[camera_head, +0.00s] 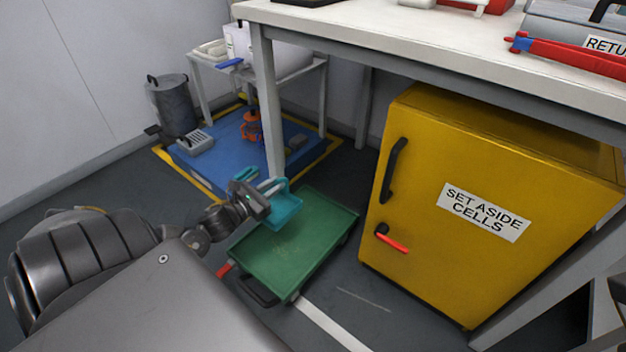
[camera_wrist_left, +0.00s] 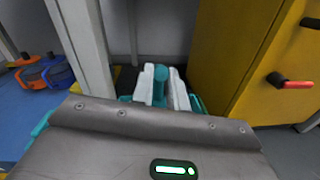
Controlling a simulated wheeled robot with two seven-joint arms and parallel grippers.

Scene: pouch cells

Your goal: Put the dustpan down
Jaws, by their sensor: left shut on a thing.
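The teal dustpan (camera_head: 287,208) shows in the head view over the far left part of a green tray (camera_head: 318,232). I cannot tell whether it touches the tray. My left gripper (camera_head: 268,187) is shut on the dustpan's handle. In the left wrist view the teal handle (camera_wrist_left: 160,76) sits between the two pale fingers of the gripper (camera_wrist_left: 161,92). The grey gripper body hides most of the dustpan there. My right gripper is not in view.
A yellow cabinet (camera_head: 430,180) labelled "SET ASIDE CELLS" stands right of the tray. A table leg (camera_head: 268,110) rises just behind the dustpan. A blue platform (camera_head: 225,155) with an orange item (camera_head: 251,127) and a grey bin (camera_head: 173,105) are farther back.

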